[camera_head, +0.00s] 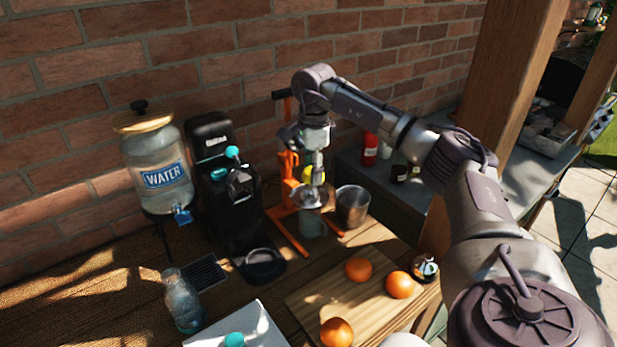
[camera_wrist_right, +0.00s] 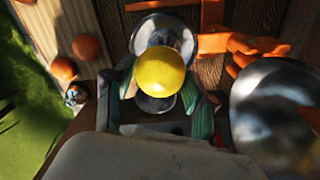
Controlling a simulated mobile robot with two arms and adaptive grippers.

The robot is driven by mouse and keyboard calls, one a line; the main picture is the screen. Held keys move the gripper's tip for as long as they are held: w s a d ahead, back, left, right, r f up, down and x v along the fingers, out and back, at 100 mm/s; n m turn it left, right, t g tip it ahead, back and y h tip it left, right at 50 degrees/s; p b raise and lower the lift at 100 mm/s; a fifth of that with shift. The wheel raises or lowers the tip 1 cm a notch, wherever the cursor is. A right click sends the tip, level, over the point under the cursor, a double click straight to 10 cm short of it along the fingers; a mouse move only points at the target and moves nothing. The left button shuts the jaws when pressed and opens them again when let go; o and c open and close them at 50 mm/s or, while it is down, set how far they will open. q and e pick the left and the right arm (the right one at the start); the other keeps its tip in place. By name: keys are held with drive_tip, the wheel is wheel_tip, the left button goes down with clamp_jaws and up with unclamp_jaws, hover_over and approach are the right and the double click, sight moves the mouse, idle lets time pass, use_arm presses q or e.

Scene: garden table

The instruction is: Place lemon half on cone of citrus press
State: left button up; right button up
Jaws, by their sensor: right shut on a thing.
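My right gripper (camera_wrist_right: 162,92) is shut on a yellow lemon half (camera_wrist_right: 160,72), with a teal-edged finger on each side. In the head view the lemon half (camera_head: 308,174) shows small and partly hidden, just above the round metal bowl (camera_head: 310,197) of the orange-framed citrus press (camera_head: 289,233). The right gripper is mostly hidden there by its own wrist. In the wrist view a round metal bowl lies behind the lemon half. The cone is hidden, and I cannot tell whether the lemon half touches it. My left gripper is out of view.
A metal cup (camera_head: 352,207) stands right of the press and a black coffee machine (camera_head: 232,195) left of it. A water dispenser (camera_head: 158,170) is farther left. Oranges (camera_head: 400,285) lie on a cutting board (camera_head: 370,318) in front. A large metal part (camera_wrist_right: 272,118) sits close to the gripper's right.

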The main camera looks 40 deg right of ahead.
sight(310, 193)
drive_tip(key=shift+w+a+f, duration=0.2)
drive_tip(key=shift+w, duration=0.15)
drive_tip(key=shift+f, duration=0.25)
wheel_tip(310, 193, down, 3)
drive_tip(key=shift+s+f+p, duration=0.1)
drive_tip(key=shift+p, duration=0.8)
drive_tip(key=shift+f, duration=0.25)
drive_tip(key=shift+f, duration=0.2)
drive_tip(key=o, duration=0.9)
drive_tip(key=shift+c, duration=0.2)
